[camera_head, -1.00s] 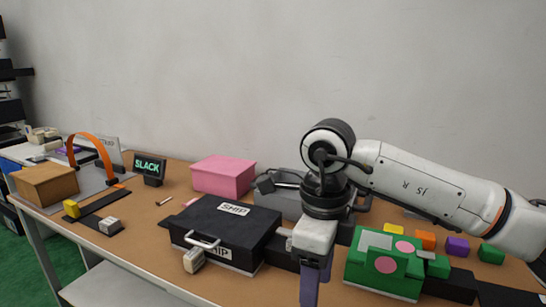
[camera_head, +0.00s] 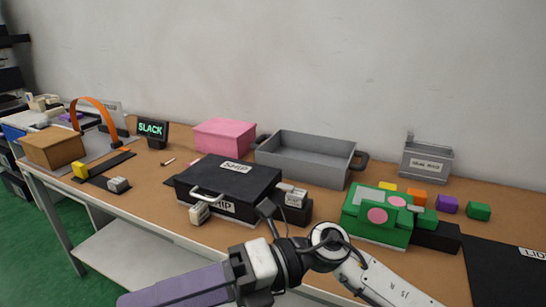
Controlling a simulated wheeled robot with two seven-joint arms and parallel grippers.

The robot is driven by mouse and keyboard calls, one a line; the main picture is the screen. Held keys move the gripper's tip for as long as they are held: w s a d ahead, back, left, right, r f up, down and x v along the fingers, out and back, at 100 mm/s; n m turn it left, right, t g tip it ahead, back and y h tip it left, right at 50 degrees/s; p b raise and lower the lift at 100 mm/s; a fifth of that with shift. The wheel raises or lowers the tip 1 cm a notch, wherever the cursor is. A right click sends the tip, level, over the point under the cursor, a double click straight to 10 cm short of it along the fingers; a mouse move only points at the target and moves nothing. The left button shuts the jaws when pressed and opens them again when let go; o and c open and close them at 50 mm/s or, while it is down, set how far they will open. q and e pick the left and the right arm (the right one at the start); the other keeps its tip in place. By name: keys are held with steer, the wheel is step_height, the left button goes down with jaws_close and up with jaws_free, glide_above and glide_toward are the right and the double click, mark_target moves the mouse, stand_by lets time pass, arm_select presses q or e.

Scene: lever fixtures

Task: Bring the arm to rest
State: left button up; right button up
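My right arm (camera_head: 378,280) comes in from the lower right, low in front of the table. My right gripper (camera_head: 172,290) has purple fingers pointing left along the bottom edge. The fingers overlap from this side, so their gap is hidden, and I see nothing held. It is in front of the table edge, apart from the black SHIP case (camera_head: 225,180). My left gripper is out of view.
On the table (camera_head: 130,187) are a grey tray (camera_head: 308,174), a pink box (camera_head: 224,136), a green block assembly (camera_head: 375,233), a SLACK display (camera_head: 152,129), an orange strap arch (camera_head: 97,100) and a cardboard box (camera_head: 52,150). A lower shelf (camera_head: 140,255) shows below.

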steer(key=w+d+r+m+t+y, duration=0.1)
steer(key=w+d+m+t+y, duration=0.2)
steer(key=m+t, duration=0.45)
steer(key=w+d+m+t+y, duration=0.2)
steer(key=w+m+t+y, duration=0.1)
steer(key=w+m+t, duration=0.4)
steer(key=w+d+f+m+t+h, duration=0.4)
steer(key=d+f+m+t+h, duration=0.75)
steer(key=m, duration=0.65)
steer(key=s+d+f+m+g+h, duration=0.1)
steer(key=d+f+m+g+h, duration=0.1)
steer(key=f, duration=0.4)
steer(key=s+d+f+m+g+h, duration=0.2)
steer(key=d+f+m, duration=0.1)
steer(key=f, duration=0.3)
steer(key=s+d+f+m+g+h, duration=0.2)
steer(key=s+d+f+g, duration=0.1)
steer(key=s+f, duration=0.5)
steer(key=s+d+f+m+g+h, duration=0.2)
steer(key=s+d+f+m+g, duration=0.1)
steer(key=s+d+f, duration=0.3)
step_height(320, 180, down, 4)
steer(key=s, duration=0.2)
steer(key=shift+s+m+g, duration=0.3)
steer(key=shift+m, duration=0.05)
steer(key=shift+r, duration=0.1)
